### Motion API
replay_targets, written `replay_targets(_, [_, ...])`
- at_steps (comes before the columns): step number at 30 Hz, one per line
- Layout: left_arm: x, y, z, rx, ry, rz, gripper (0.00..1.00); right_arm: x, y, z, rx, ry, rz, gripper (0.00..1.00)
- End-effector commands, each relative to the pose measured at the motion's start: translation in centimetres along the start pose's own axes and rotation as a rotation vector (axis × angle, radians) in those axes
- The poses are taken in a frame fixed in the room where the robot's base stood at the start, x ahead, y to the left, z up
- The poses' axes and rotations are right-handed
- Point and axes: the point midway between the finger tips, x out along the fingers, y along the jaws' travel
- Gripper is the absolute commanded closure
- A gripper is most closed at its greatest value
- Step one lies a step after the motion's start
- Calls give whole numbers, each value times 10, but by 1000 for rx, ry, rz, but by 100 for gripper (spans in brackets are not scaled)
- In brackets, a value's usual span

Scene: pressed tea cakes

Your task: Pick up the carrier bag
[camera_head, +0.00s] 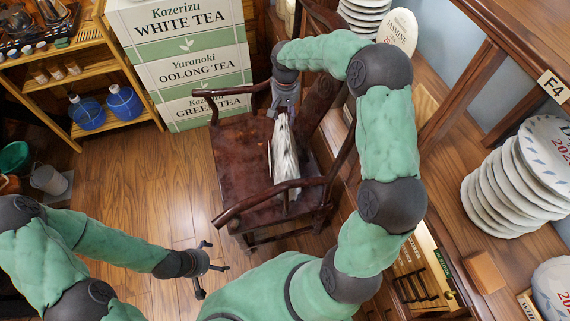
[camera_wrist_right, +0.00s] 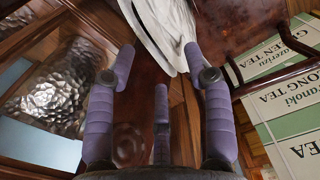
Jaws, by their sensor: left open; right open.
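A white and grey carrier bag (camera_head: 284,160) stands upright and narrow on the seat of a dark wooden armchair (camera_head: 235,165). My right gripper (camera_head: 284,112) is just above the bag's upper end, pointing down. In the right wrist view my right gripper (camera_wrist_right: 157,68) has its purple fingers spread, with nothing clearly between them. The bag (camera_wrist_right: 163,22) shows there just beyond the fingertips. I cannot tell whether a finger touches it. The bag's handle is not clear. My left gripper (camera_head: 208,265) is open and empty over the floor at lower left of the chair.
The chair's arms (camera_head: 270,200) flank the bag. Tea boxes (camera_head: 190,70) are stacked behind the chair. A wooden shelf (camera_head: 95,85) stands at left. Shelving with stacked tea cakes (camera_head: 515,175) is at right. The floor (camera_head: 140,200) left of the chair is clear.

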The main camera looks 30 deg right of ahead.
Motion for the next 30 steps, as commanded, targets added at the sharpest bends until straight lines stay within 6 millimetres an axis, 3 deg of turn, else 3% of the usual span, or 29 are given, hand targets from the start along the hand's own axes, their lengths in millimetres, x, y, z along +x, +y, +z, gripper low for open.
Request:
replay_targets(5, [5,-2,0,0,0,0,1,12,1,1,1,0,0,48])
replay_targets(13, [20,-7,-1,0,0,0,1,48,3,4,0,1,1,48])
replay_targets(21, [20,-7,-1,0,0,0,1,52,3,4,0,2,0,48])
replay_targets(22, [20,-7,-1,0,0,0,1,52,3,4,0,2,0,51])
replay_targets(27, [20,-7,-1,0,0,0,1,52,3,4,0,2,0,99])
replay_targets(30, [20,-7,-1,0,1,0,1,52,3,4,0,2,0,100])
